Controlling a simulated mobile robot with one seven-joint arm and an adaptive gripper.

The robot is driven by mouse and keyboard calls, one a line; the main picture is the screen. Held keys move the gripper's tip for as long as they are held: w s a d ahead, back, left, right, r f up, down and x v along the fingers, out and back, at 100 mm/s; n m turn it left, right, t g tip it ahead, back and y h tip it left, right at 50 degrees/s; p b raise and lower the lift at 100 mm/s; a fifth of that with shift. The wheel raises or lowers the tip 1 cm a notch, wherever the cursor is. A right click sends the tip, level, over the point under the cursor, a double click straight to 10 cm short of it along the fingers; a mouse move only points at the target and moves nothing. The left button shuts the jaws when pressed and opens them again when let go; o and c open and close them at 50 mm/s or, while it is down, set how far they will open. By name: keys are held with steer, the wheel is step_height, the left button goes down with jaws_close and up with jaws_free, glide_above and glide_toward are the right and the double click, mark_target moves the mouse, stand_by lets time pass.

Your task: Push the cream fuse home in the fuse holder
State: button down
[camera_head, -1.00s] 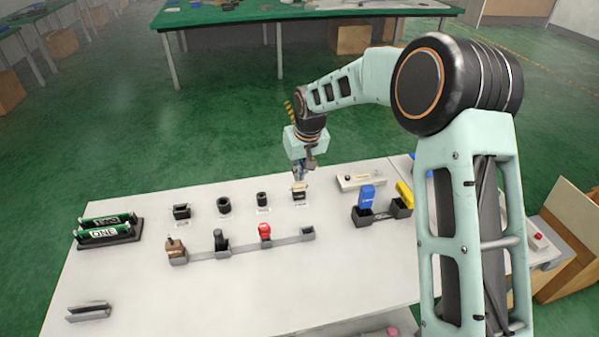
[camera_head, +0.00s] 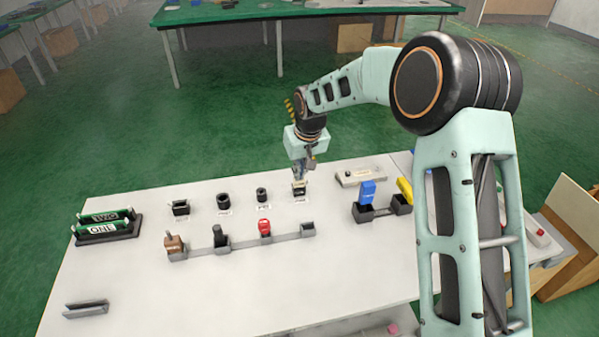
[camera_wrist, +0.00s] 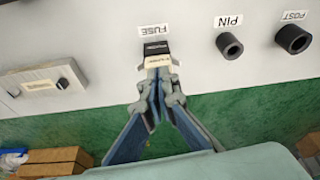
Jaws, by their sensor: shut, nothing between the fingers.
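The cream fuse (camera_wrist: 157,61) sits in the black fuse holder (camera_wrist: 155,48) beside a label reading FUSE. My gripper (camera_wrist: 158,73) is shut and empty, with its fingertips right at the fuse's near side; I cannot tell whether they touch. In the head view the fuse holder (camera_head: 299,191) is at the far edge of the white table, with my gripper (camera_head: 300,180) just above it, pointing down. How deep the fuse sits in the holder cannot be told, as the fingers cover part of it.
Black sockets labelled PIN (camera_wrist: 229,45) and POST (camera_wrist: 294,38) stand beside the holder. A beige panel (camera_head: 360,176) lies to its right. A rail (camera_head: 250,239) with several slots is nearer, and blue (camera_head: 367,194) and yellow (camera_head: 404,190) pieces stand right.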

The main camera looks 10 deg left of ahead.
steer(key=shift+s+f, duration=0.2)
steer(key=shift+f, duration=0.15)
